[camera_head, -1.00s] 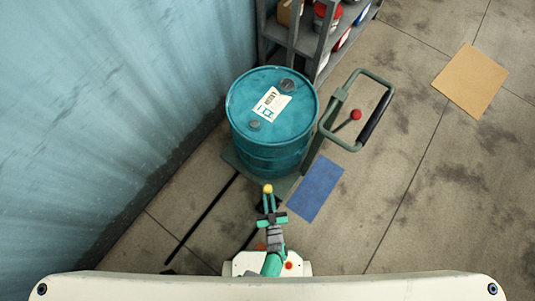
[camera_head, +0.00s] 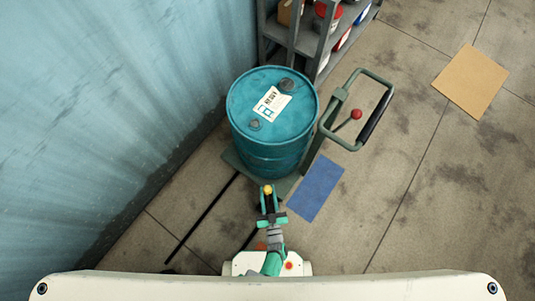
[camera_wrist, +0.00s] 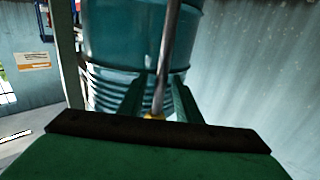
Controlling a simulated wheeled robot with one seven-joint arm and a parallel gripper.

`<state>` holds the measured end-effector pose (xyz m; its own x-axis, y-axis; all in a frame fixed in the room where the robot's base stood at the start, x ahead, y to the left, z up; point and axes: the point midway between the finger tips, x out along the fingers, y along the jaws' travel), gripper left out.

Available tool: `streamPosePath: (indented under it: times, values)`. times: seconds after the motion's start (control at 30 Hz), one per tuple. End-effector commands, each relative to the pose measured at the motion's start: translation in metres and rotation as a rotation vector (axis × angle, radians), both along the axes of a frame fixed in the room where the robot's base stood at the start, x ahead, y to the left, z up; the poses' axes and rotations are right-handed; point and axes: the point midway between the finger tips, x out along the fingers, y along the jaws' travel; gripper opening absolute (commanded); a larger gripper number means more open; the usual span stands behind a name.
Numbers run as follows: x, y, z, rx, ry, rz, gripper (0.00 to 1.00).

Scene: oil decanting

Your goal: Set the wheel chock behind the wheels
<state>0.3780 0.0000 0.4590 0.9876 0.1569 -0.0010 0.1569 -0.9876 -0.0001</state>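A yellow knob (camera_head: 268,189) shows between the fingertips of my gripper (camera_head: 268,194) in the head view. In the wrist view, a thin grey rod (camera_wrist: 167,55) runs to the yellow end (camera_wrist: 154,116) between the green fingers (camera_wrist: 158,98). The fingers stand apart on both sides of it, with gaps. The teal drum (camera_head: 268,145) stands upright on the green-grey hand truck (camera_head: 290,184), just beyond my gripper. It also shows in the wrist view (camera_wrist: 120,40). I cannot clearly make out the wheel chock or the wheels; the gripper and drum cover that area.
A blue mat (camera_head: 315,187) lies right of the truck base. The truck's handle (camera_head: 373,120) with a red knob (camera_head: 355,114) sticks out right. A shelf (camera_head: 307,42) stands behind the drum. The blue wall (camera_head: 110,110) is left. The floor at right is mostly clear.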

Motion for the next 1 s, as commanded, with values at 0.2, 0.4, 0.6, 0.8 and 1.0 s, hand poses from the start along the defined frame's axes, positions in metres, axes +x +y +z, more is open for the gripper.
streamPosePath:
  times: [0.2, 0.4, 0.6, 0.8, 1.0]
  values:
    - [-0.006, 0.000, 0.002, 0.000, 0.002, 0.000, 0.31]
    - [-0.042, -0.005, 0.001, 0.000, 0.004, 0.002, 0.31]
    - [-0.082, -0.012, 0.002, 0.001, 0.002, 0.002, 0.31]
    - [-0.109, -0.017, 0.002, 0.000, 0.002, 0.002, 0.31]
    - [-0.120, -0.020, 0.005, -0.007, 0.002, -0.003, 0.31]
